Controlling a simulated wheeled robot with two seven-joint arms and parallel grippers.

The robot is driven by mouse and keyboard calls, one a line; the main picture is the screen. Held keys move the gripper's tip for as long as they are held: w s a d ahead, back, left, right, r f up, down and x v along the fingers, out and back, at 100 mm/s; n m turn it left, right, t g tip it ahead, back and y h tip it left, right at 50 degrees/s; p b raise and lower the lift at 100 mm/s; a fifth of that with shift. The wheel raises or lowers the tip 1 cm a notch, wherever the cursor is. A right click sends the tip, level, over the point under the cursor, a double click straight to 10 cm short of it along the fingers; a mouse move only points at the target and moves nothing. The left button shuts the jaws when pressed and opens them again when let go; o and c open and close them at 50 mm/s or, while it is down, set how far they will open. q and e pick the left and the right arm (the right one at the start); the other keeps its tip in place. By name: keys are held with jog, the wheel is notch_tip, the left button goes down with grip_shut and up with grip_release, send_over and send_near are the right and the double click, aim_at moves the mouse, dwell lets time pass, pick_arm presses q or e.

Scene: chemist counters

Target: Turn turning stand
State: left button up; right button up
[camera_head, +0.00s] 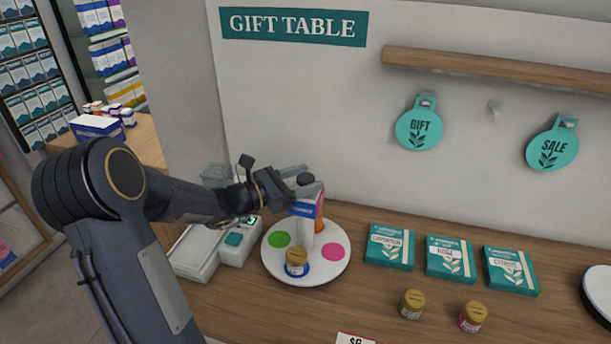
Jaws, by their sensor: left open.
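The turning stand (320,271) is a white round disc on the wooden counter, with green, pink and blue spots. A gold-lidded jar (297,262) stands on the blue spot. A blue, white and pink box (311,205) and something orange stand at the back, partly hidden by the post and gripper. My left gripper (311,180) is open, its fingers at the black knob, one on each side; I cannot tell whether they touch it. My right gripper is not in view.
A white device with a small green display (240,243) stands left of the stand. Three teal boxes (390,246) and two small jars (412,304) are on the right. A wooden shelf (490,70) and two teal tags (420,128) are on the wall.

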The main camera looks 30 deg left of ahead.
pick_arm(q)
jog(key=shift+w+d, duration=0.15)
jog(key=shift+d, duration=0.05)
jog(key=shift+c, duration=0.2)
jog(key=c, duration=1.2)
grip_shut()
